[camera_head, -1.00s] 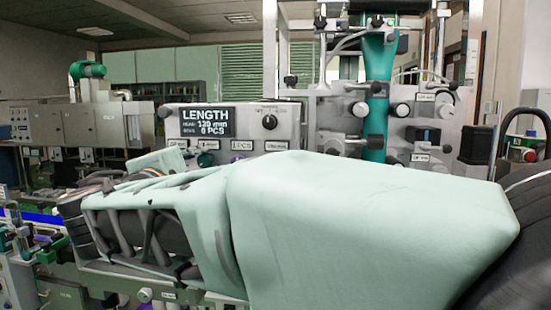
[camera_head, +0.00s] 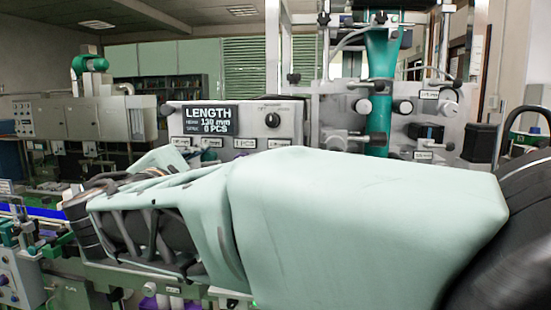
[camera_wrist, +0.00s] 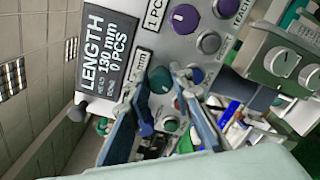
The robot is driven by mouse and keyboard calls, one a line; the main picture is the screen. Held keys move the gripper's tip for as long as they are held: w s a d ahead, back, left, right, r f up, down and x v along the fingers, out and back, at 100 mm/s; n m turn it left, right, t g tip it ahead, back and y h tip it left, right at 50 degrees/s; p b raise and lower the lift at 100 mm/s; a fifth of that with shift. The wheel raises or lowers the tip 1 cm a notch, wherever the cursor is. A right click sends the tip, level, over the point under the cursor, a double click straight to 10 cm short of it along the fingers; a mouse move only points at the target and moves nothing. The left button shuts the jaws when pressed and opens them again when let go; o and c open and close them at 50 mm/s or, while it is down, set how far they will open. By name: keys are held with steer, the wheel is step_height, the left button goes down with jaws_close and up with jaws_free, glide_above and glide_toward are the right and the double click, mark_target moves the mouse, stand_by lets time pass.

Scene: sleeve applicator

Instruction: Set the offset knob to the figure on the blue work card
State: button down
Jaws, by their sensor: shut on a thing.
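A teal knob (camera_wrist: 160,80) sits on the grey control panel (camera_wrist: 205,75), beside a small label ending in "mm" that is partly covered. My gripper (camera_wrist: 154,84) has its two blue-grey fingers on either side of this knob and is shut on it. The display (camera_wrist: 108,52) reads LENGTH, 130 mm, 0 PCS; it also shows in the head view (camera_head: 210,118). I cannot read the knob's own scale or confirm its label. I cannot make out a blue work card in either view. My arm hides the gripper in the head view.
A purple knob (camera_wrist: 185,18) and a grey knob (camera_wrist: 208,42) sit near the teal one. A dark selector (camera_head: 272,120) is right of the display. A clear-fronted machine section with a teal column (camera_head: 379,100) stands to the right. A blue strip (camera_head: 45,212) lies at left.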

mark_target(210, 108)
steer(key=c, duration=1.7)
jaws_free()
step_height(210, 108, up, 10)
steer(key=shift+r, duration=0.1)
